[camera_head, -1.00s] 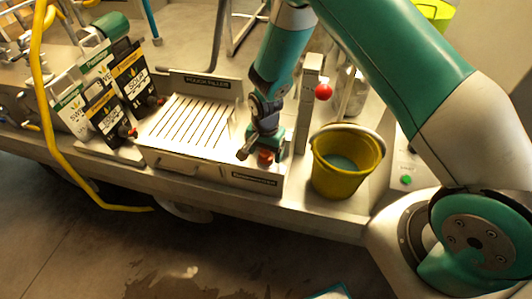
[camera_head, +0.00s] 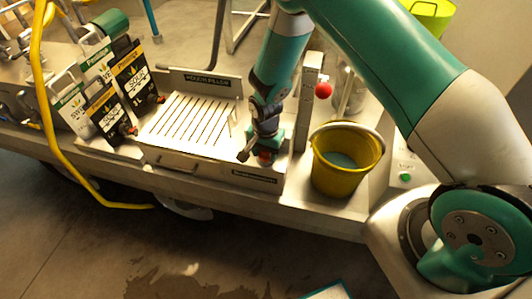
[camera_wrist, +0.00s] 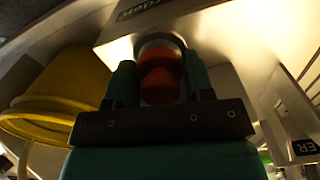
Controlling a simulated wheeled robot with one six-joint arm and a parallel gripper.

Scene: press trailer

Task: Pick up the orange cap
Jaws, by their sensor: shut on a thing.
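The orange cap (camera_head: 265,157) is at the right front of the pouch filler box, mostly hidden by my gripper (camera_head: 264,148) in the head view. In the wrist view the cap (camera_wrist: 160,88) shows as a rounded orange-red shape between the two dark green fingers of my gripper (camera_wrist: 160,75). The fingers are shut on it, one on each side. A second orange shape and a pale ring show just beyond it. I cannot tell whether the cap is clear of the box top.
A yellow bucket (camera_head: 340,180) stands close on the right; it also fills the left of the wrist view (camera_wrist: 70,90). A post with a red ball (camera_head: 323,90) rises behind. A slotted tray (camera_head: 190,125) and several labelled pouches (camera_head: 135,75) are to the left.

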